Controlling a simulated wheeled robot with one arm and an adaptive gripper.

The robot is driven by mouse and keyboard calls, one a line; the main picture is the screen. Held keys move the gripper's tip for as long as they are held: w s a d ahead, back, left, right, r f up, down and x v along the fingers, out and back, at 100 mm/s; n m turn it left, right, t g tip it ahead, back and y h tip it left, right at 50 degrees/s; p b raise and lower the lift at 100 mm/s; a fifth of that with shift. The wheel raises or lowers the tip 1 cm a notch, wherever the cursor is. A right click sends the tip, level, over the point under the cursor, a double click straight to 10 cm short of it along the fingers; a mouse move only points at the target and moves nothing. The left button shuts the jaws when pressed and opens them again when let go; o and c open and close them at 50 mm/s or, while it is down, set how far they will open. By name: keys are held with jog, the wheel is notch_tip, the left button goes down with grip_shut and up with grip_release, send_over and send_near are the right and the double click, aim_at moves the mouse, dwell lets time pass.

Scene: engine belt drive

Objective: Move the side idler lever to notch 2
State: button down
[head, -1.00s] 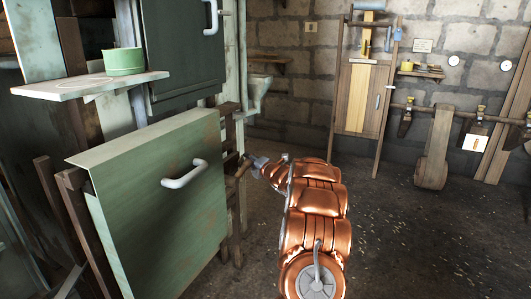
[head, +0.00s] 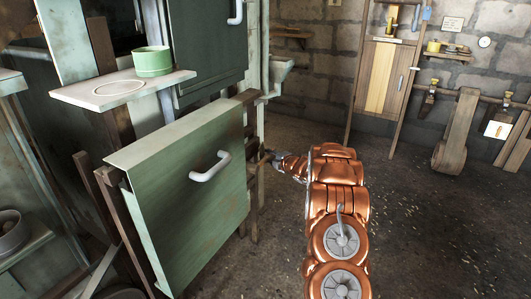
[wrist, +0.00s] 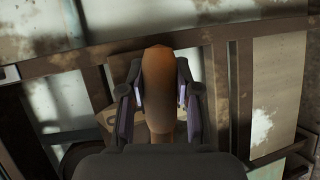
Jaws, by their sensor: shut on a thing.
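The side idler lever's rounded wooden handle (wrist: 157,95) stands in the middle of the wrist view, between the two fingers of my gripper (wrist: 159,75). The gripper is shut on it. In the head view my gripper (head: 278,161) is at the right side of the green machine, beside a dark wooden side frame (head: 252,190). Only a small brown end of the handle (head: 263,160) shows there. The notches are too small or hidden to make out, so I cannot tell which one the lever is at.
The green panel (head: 190,220) with a white handle (head: 210,166) stands just left of my arm. A shelf (head: 115,100) above it holds a green pot (head: 152,61). A wooden cabinet (head: 383,75) stands at the back wall.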

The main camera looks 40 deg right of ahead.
jog(key=shift+a, duration=0.1)
jog(key=c, duration=0.8)
grip_release()
jog(key=v, duration=1.2)
